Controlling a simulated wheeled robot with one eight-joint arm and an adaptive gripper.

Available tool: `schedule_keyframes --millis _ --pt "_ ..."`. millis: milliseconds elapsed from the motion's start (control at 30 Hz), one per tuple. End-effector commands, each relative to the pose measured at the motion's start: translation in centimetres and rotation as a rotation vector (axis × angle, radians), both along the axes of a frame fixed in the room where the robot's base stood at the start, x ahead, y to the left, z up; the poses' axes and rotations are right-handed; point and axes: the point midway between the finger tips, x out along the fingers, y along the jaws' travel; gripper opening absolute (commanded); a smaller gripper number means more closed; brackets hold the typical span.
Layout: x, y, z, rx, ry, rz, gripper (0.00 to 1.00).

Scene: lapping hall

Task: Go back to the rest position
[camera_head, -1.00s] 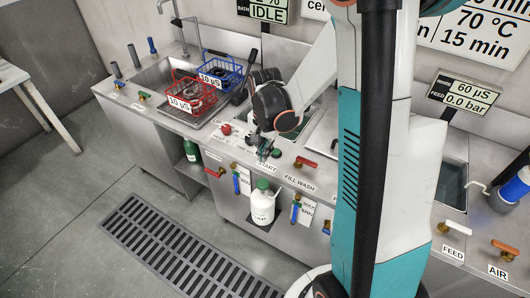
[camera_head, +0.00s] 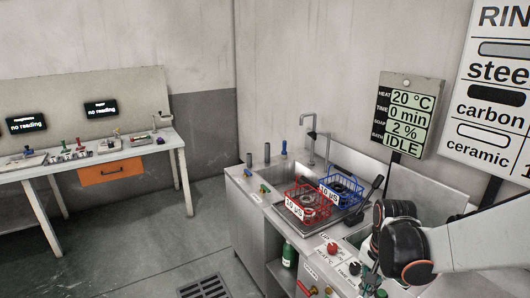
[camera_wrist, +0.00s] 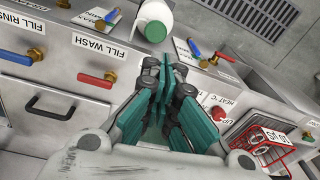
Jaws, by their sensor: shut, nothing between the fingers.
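My gripper (camera_wrist: 165,85) points down over the wash counter in the wrist view, its teal fingers together with nothing between them. In the head view my wrist and arm fill the lower right, and the fingertips are barely seen at the bottom edge. The counter front (camera_wrist: 60,75) with its FILL WASH and FILL RINSE labels lies under and beside the gripper.
A red basket (camera_head: 308,206) and a blue basket (camera_head: 342,188) stand by the sink. A white bottle (camera_wrist: 157,14) is near the fingers in the wrist view. The IDLE display (camera_head: 404,118) hangs behind. A bench (camera_head: 150,150) stands at the left; floor between is clear.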

Motion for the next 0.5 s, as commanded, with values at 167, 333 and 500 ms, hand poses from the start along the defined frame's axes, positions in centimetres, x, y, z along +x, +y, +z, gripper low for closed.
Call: schedule_keyframes --millis 167,333,500 --pt "-2.0 2.0 3.4 -0.03 -0.083 0.159 0.0" --pt "-4.0 3.6 5.9 -0.067 -0.159 0.31 0.0" --pt "-6.2 5.1 8.1 -0.111 -0.239 0.457 0.0"
